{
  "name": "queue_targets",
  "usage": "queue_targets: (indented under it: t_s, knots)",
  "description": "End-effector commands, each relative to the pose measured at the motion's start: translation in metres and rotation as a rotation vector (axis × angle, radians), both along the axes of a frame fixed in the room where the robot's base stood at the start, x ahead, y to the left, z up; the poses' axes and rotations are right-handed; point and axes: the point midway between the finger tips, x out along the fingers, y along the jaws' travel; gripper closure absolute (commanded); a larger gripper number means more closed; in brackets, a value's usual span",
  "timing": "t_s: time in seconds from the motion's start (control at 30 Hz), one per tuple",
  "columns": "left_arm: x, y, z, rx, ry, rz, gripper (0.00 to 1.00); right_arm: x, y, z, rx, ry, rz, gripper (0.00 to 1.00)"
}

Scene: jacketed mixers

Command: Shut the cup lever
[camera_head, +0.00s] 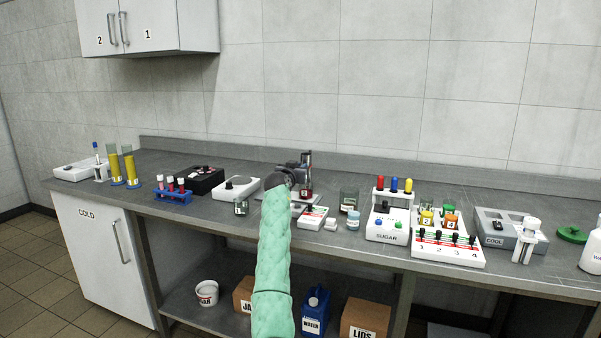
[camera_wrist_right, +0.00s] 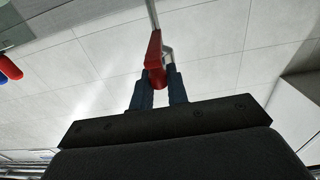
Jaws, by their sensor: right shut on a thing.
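My right arm reaches up the middle of the head view to a device on the bench (camera_head: 306,188), and my right gripper (camera_head: 303,165) is at its top. The arm and hand hide much of this device. In the right wrist view, the two dark blue fingers of my right gripper (camera_wrist_right: 161,88) are shut on a red lever (camera_wrist_right: 154,52). A thin metal rod runs up from the lever. Which way the lever stands on the device cannot be told from the head view. My left gripper is not in view.
A small white panel with buttons (camera_head: 313,217) sits in front, with a glass beaker (camera_head: 349,200) to the right.

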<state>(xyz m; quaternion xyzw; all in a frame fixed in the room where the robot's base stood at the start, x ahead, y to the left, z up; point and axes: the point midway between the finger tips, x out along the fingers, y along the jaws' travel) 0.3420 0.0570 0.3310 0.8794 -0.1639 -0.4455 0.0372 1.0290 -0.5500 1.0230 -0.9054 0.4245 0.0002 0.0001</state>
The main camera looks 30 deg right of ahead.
Motion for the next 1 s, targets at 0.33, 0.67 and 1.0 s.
queue_targets:
  t_s: [0.33,0.67,1.0]
  knots:
    - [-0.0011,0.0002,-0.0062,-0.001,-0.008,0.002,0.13,0.0006,0.0005,0.0017,-0.002,-0.001,-0.002,1.0]
    - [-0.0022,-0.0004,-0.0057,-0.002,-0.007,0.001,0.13,0.0006,0.0007,0.0013,-0.002,-0.001,-0.002,0.65]
    - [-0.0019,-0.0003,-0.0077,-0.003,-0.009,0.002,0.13,-0.0051,0.0077,-0.0001,-0.001,-0.002,-0.002,0.65]
